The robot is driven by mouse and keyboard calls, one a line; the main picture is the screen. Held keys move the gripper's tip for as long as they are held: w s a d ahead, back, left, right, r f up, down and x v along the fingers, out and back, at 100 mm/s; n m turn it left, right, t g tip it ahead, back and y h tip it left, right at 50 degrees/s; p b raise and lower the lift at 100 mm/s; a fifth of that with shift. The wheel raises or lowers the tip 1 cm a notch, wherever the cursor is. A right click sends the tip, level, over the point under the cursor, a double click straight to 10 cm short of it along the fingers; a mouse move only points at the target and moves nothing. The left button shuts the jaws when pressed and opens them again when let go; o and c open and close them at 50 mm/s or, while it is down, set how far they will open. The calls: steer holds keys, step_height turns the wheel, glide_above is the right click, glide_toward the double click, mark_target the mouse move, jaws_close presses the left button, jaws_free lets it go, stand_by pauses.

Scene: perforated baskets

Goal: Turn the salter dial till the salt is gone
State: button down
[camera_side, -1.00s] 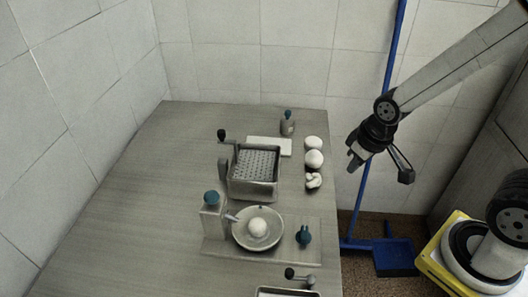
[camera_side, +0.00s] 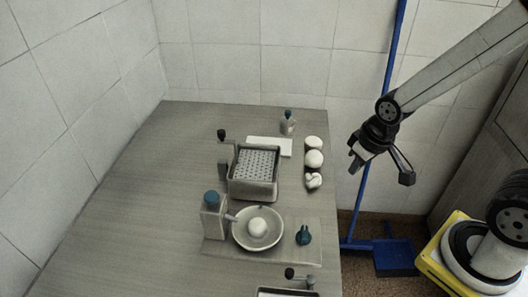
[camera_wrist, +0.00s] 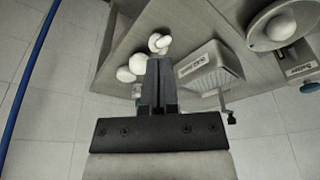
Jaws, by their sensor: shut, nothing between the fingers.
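The salter station stands near the front of the table. It has a grey box with a teal cap (camera_side: 212,198), a round bowl (camera_side: 275,240) with a white ball (camera_side: 257,227) in it, and a teal dial (camera_side: 303,236) to the bowl's right. My gripper (camera_side: 355,168) is shut and empty, in the air right of the table, apart from the dial. Its fingers (camera_wrist: 158,65) are together in the wrist view. I cannot make out loose salt.
A perforated basket (camera_side: 253,190) with a crank stands behind the bowl. Several white lumps (camera_side: 314,158) lie along the table's right edge. A white slab (camera_side: 270,146) and a small teal-topped bottle (camera_side: 288,122) are at the back. A second crank (camera_side: 298,277) is at the front. The table's left is clear.

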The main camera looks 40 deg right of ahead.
mark_target(304, 232)
stand_by(0.4)
steer(key=c, duration=0.6)
jaws_free()
steer(key=shift+a, duration=0.15)
steer(key=o, duration=0.3)
steer(key=shift+w+a+f+n, duration=0.1)
steer(key=shift+w+a+n, duration=0.05)
steer(key=shift+a+n, duration=0.15)
steer(key=shift+o, duration=1.1)
steer(key=a+f+n+g, duration=0.1)
steer(key=a+n, duration=0.1)
steer(key=a, duration=0.2)
steer(key=a+f+n, duration=0.2)
steer(key=a+n, duration=0.1)
steer(key=a, duration=0.1)
steer(key=a+f+n+g, duration=0.1)
steer(key=a+n, duration=0.2)
steer(key=a, duration=0.1)
steer(key=shift+w+a+f+g, duration=0.1)
steer(key=shift+a+f+g, duration=0.05)
steer(key=shift+a+g, duration=0.2)
steer(key=shift+f, duration=0.1)
steer(key=shift+f, duration=3.75)
steer(key=shift+c, duration=0.2)
